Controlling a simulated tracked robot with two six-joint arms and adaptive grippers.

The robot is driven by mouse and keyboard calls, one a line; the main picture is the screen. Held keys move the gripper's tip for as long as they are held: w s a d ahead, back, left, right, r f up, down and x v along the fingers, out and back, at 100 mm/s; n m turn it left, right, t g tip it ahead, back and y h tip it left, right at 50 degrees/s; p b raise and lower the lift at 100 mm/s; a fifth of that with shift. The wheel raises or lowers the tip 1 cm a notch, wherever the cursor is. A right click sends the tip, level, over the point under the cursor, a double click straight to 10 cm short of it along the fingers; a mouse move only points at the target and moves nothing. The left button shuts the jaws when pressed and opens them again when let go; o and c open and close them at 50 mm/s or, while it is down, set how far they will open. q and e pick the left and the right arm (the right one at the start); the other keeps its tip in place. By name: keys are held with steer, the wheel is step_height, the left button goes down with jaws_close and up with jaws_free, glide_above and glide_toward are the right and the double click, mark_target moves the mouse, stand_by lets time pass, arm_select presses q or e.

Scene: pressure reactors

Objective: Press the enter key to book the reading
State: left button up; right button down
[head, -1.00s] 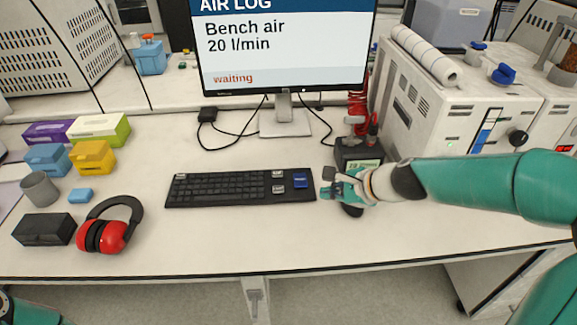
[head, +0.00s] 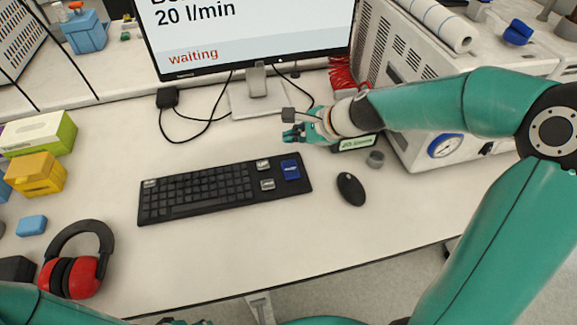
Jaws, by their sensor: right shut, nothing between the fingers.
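The black keyboard (head: 205,194) lies on the bench below the monitor. Its large blue key (head: 290,170) at the right end looks like the enter key, with small grey keys to its left. The monitor (head: 245,40) shows "20 l/min" and "waiting"; its top is cut off. My right gripper (head: 290,134) is shut and empty. In the picture it is just above the blue key, apart from it, its fingers pointing left. Its height over the bench is hard to judge. My left arm (head: 60,306) enters at the bottom left; its gripper is not clearly visible.
A black mouse (head: 351,189) lies right of the keyboard. A device with a green label (head: 355,144) is partly hidden behind my right wrist. Red ear defenders (head: 80,270) and coloured boxes (head: 36,175) are at left. Bare bench lies in front of the keyboard.

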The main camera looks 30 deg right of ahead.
mark_target(292, 170)
step_height(292, 170, down, 9)
steer(key=b, duration=0.8)
steer(key=shift+b, duration=0.3)
stand_by(0.9)
steer(key=shift+f+b, duration=0.3)
steer(key=shift+b, duration=0.05)
steer(key=shift+f+b, duration=0.35)
stand_by(0.6)
steer(key=shift+r+p, duration=0.8)
steer(key=shift+r, duration=0.1)
